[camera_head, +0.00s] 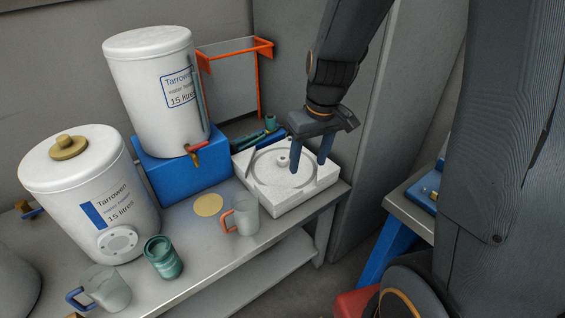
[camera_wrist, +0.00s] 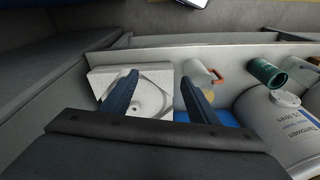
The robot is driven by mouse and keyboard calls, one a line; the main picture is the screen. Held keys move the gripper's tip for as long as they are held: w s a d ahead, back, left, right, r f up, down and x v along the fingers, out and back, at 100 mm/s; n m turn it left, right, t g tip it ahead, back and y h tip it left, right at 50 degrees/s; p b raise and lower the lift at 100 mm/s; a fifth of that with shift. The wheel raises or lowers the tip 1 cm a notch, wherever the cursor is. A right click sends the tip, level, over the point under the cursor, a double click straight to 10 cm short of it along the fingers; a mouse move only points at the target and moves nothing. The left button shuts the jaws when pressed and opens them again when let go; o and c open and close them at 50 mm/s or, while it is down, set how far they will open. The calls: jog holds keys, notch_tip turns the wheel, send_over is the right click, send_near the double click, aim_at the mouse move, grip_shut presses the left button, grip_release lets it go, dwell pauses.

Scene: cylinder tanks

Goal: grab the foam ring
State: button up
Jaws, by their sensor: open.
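A white, square foam-like block (camera_head: 296,200) sits at the right end of the bench, with a round grey groove in its top and a small raised hub (camera_head: 283,160) in the middle. I take this to be the foam ring piece; I cannot tell whether the round part is separate. My gripper (camera_head: 308,166) points down over the block's right side, its two fingers apart and nothing between them. In the wrist view the block (camera_wrist: 101,82) lies beyond and partly behind the left finger of my gripper (camera_wrist: 158,79). Whether the fingertips touch it is unclear.
A clear mug with an orange handle (camera_head: 245,216) stands close in front of the block. A white tank (camera_head: 150,75) on a blue stand (camera_head: 180,178) is behind left, with an orange-framed panel (camera_head: 232,80). Another tank (camera_head: 75,190) and a green cup (camera_head: 163,258) are farther left.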

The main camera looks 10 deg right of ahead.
jog(key=w+d+f+n+y, duration=0.1)
jog(key=w+f+n, duration=0.45)
jog(key=w, duration=0.95)
jog(key=n+t+y+b, duration=0.1)
jog(key=n+y, duration=0.1)
jog(key=n, duration=0.1)
send_near(286, 159)
jog(key=a+f, duration=0.1)
jog(key=shift+w+p+x, duration=0.15)
jog(key=shift+p+x, duration=0.6)
jog(key=shift+x, duration=1.3)
jog(key=shift+w+p+x, duration=0.2)
jog(key=shift+p+x, duration=0.5)
jog(key=shift+x, duration=1.3)
jog(key=shift+d, duration=0.15)
jog(key=c, duration=1.1)
